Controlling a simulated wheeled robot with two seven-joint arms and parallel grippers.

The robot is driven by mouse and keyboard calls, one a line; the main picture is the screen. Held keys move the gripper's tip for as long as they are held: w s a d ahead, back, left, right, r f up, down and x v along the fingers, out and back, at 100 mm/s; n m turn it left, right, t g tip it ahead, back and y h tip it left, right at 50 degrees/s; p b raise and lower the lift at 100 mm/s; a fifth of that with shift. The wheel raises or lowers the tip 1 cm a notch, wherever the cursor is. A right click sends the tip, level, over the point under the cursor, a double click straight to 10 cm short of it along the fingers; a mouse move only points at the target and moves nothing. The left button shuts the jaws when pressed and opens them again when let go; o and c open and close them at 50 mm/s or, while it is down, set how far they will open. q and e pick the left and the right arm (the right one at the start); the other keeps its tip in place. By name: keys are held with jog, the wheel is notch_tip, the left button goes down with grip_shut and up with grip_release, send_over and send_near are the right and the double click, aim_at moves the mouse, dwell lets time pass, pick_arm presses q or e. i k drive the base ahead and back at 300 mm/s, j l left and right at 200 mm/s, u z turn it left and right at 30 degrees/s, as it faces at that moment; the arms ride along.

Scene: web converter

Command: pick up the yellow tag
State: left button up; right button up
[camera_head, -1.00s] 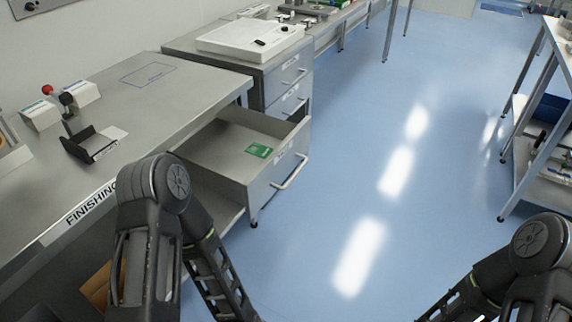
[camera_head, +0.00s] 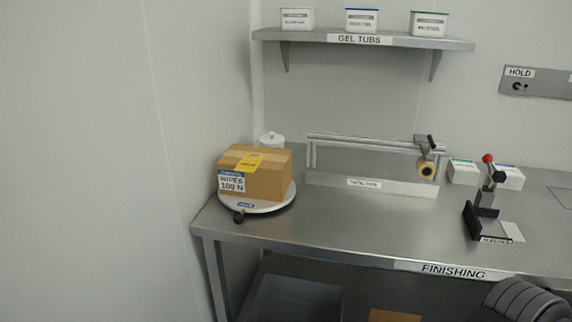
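A yellow tag (camera_head: 249,163) lies on top of a brown cardboard box (camera_head: 272,184) and hangs a little over its front edge. The box has a white and blue label on its front. It sits on a round white turntable (camera_head: 286,202) with a dark knob, at the left end of the steel bench. Neither gripper is in view. Only a dark part of my own arm shows at the bottom right.
The steel bench (camera_head: 340,221) also holds a rail device with a tape roll (camera_head: 425,169), a black stand with a red knob (camera_head: 486,208) and white boxes (camera_head: 463,171). A shelf (camera_head: 385,41) with white tubs hangs above. The bench front is clear between turntable and stand.

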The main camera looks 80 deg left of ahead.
aim_at(248, 164)
jog(key=u, duration=3.05)
jog(key=z, duration=0.3)
jog(key=i+l, duration=0.05)
